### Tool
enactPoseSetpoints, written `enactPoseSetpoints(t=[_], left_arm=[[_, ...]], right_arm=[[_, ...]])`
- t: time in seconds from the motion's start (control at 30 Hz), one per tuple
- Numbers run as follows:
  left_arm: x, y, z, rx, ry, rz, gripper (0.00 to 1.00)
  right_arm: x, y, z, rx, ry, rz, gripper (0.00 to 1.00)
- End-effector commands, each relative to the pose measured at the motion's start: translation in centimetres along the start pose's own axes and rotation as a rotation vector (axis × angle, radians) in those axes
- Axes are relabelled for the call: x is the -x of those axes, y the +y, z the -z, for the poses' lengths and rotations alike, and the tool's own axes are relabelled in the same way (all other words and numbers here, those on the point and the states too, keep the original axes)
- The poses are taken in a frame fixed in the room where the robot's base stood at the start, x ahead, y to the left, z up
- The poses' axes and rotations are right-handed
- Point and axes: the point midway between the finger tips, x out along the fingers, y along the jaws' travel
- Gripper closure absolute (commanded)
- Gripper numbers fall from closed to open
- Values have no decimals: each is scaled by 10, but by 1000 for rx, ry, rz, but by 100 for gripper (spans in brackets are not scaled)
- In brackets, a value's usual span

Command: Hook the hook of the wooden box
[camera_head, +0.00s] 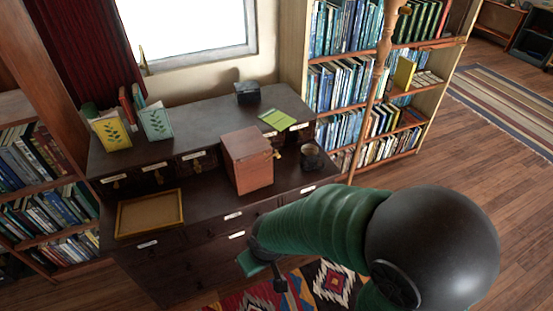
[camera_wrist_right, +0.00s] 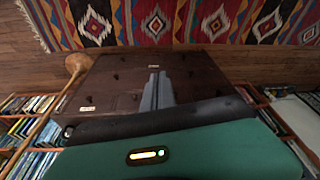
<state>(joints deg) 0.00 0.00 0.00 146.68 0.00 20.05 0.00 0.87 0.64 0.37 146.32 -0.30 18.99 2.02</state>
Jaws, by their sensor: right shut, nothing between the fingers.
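The reddish-brown wooden box (camera_head: 247,160) stands upright on the dark cabinet's ledge in the head view. Its hook is too small to make out. My right arm comes in from the lower right, and its gripper (camera_head: 280,284) is in front of the cabinet, low and apart from the box. In the right wrist view, the grey fingers of the right gripper (camera_wrist_right: 158,88) are together and empty, with the dark drawer fronts behind them. The box cannot be made out in the wrist view. My left gripper is not in view.
The dark cabinet (camera_head: 190,257) carries a yellow-rimmed tray (camera_head: 150,214), a cup (camera_head: 311,157), a green notebook (camera_head: 277,119), a small dark box (camera_head: 247,92) and several books. Bookshelves flank it. A wooden pole (camera_head: 375,90) stands at the right. A patterned rug (camera_head: 335,280) lies in front.

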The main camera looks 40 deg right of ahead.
Motion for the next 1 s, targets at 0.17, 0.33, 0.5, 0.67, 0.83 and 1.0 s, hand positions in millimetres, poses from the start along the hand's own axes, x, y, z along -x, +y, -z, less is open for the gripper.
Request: enactPoseSetpoints(t=[0.17,0.33,0.5,0.67,0.83,1.0], left_arm=[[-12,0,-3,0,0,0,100],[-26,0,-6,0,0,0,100],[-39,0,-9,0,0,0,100],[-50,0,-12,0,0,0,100],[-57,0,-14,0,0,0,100],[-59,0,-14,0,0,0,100]], right_arm=[[-34,31,39,-361,107,-9,100],[-77,83,97,-960,294,91,100],[-110,142,144,-1578,459,346,100],[-123,208,173,-2126,562,732,100],[-118,266,184,-2490,593,1156,100],[-110,287,185,-2602,584,1352,100]])
